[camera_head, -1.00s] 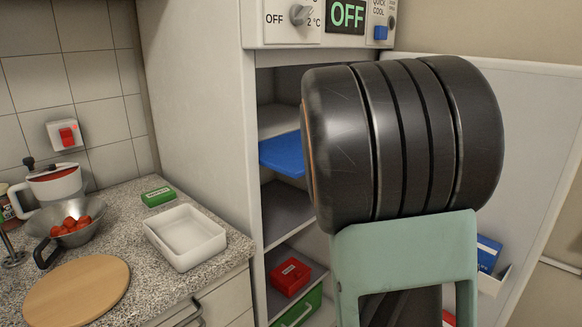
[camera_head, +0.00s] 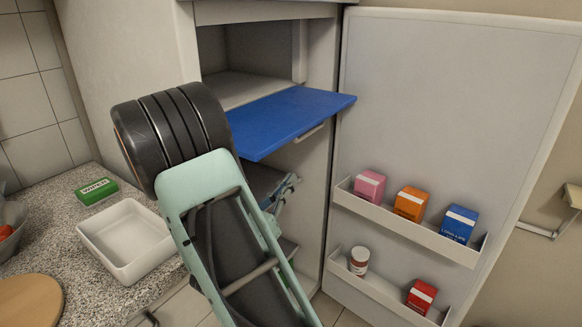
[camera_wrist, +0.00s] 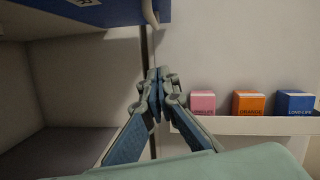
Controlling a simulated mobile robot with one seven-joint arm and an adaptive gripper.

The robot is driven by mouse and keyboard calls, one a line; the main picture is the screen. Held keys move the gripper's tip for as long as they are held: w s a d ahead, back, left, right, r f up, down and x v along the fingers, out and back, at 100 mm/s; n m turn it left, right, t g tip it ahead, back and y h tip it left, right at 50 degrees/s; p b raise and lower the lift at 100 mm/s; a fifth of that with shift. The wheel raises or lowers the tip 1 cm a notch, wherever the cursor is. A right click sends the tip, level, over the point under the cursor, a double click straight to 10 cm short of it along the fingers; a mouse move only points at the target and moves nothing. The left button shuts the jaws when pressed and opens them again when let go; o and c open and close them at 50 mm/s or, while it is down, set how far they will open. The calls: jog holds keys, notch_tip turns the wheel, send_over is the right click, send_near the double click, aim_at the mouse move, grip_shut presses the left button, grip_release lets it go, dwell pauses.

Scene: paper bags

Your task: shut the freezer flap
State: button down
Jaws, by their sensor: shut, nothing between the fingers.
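The freezer flap (camera_head: 280,118) is a blue panel in the open fridge. It lies open, about level, sticking out from the freezer compartment (camera_head: 240,88), with a pale handle (camera_head: 308,134) along its front edge. In the wrist view the flap (camera_wrist: 110,12) hangs at the top left, seen from below. My gripper (camera_wrist: 158,76) is shut and empty, pointing up just below and beside the flap's front edge. Whether it touches the flap I cannot tell. In the head view my gripper (camera_head: 290,184) shows below the flap, partly hidden by my arm.
The fridge door (camera_head: 440,110) stands wide open on the right, its shelves holding several small boxes and a jar (camera_head: 359,260). A worktop at left carries a white tray (camera_head: 128,240) and a green box (camera_head: 96,191). Floor shows between worktop and door.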

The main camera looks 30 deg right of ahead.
jog(key=w+d+r, duration=0.4)
jog(key=d+r, duration=0.2)
jog(key=d, duration=0.1)
jog(key=shift+d, duration=0.25)
jog(key=shift+w+r, duration=0.1)
jog(key=shift+w, duration=0.05)
